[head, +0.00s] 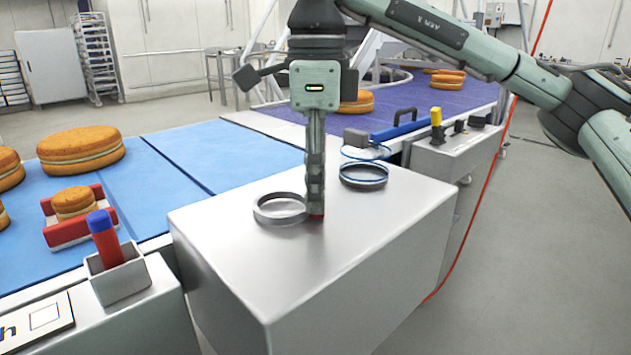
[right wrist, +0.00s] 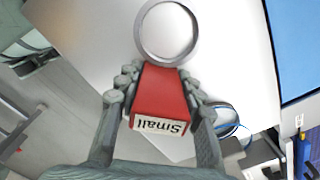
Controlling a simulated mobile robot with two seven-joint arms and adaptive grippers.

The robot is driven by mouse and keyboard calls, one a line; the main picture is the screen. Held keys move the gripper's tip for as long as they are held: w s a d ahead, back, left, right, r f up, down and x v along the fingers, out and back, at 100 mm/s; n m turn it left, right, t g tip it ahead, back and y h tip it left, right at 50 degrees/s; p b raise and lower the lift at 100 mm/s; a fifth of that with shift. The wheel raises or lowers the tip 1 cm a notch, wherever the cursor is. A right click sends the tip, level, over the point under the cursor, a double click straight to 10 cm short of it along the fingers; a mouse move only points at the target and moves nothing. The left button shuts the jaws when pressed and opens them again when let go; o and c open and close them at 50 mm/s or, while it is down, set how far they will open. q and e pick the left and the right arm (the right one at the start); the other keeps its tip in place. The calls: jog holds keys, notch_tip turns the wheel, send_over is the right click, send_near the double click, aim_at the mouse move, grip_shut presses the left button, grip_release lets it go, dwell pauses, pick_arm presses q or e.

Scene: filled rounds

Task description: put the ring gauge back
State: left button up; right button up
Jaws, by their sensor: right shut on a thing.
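The ring gauge is a grey metal ring (head: 280,221) with a red handle (right wrist: 160,92); its label reads "Small" in the right wrist view. My right gripper (head: 316,203) points straight down and is shut on the red handle, with one finger on each side in the right wrist view (right wrist: 158,80). The ring extends left of the fingers, at or just above the steel cabinet top (head: 330,260); I cannot tell whether it touches. Only a red tip of the handle shows below the fingers in the head view. My left gripper is not in view.
A dark, blue-edged ring (head: 363,183) sits right of my gripper, near a blue handle (head: 400,128). A grey holder (head: 122,283) with a red-and-blue marker (head: 104,240) stands at front left. Filled rounds (head: 80,150) lie on the blue belt (head: 215,150). The cabinet's front is clear.

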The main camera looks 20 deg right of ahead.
jog(key=shift+f, duration=0.15)
jog(key=o, duration=1.2)
